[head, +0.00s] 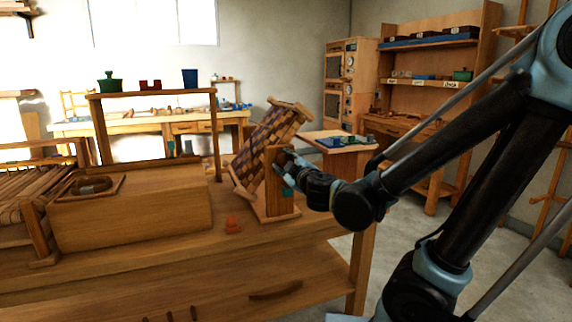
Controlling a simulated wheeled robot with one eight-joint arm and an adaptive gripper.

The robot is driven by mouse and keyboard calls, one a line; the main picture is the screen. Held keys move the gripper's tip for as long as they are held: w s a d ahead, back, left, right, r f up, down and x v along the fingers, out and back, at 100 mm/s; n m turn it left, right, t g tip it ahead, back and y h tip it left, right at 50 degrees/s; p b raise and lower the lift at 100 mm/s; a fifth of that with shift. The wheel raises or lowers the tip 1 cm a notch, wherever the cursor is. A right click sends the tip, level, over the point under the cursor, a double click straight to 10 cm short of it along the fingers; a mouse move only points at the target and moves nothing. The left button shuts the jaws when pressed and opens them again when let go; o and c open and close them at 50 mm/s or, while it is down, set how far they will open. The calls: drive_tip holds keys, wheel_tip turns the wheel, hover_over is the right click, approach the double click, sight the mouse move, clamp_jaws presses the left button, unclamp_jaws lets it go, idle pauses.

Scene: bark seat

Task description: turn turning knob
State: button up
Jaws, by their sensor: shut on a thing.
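A woven bark seat panel (268,143) stands tilted on the bench, beside an upright wooden post (273,182) on a flat base. My gripper (286,163) reaches in from the right and meets the upper right side of this post. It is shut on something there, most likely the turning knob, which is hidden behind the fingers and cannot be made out. A small teal patch (287,192) shows on the post just below the gripper.
A side table (340,143) stands behind my gripper. Open floor lies to the right of the bench.

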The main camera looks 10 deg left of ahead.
drive_tip(key=m, duration=0.5)
drive_tip(key=shift+a+f+m, duration=0.1)
drive_tip(key=shift+f+m, duration=0.05)
drive_tip(key=shift+m, duration=0.15)
drive_tip(key=m, duration=0.4)
drive_tip(key=shift+s+a+m, duration=0.1)
drive_tip(key=shift+a+m, duration=0.05)
drive_tip(key=shift+m, duration=0.45)
drive_tip(key=o, duration=1.1)
drive_tip(key=shift+c, duration=0.2)
drive_tip(key=v, duration=1.1)
drive_tip(key=shift+s+d, duration=0.3)
drive_tip(key=shift+d, duration=0.05)
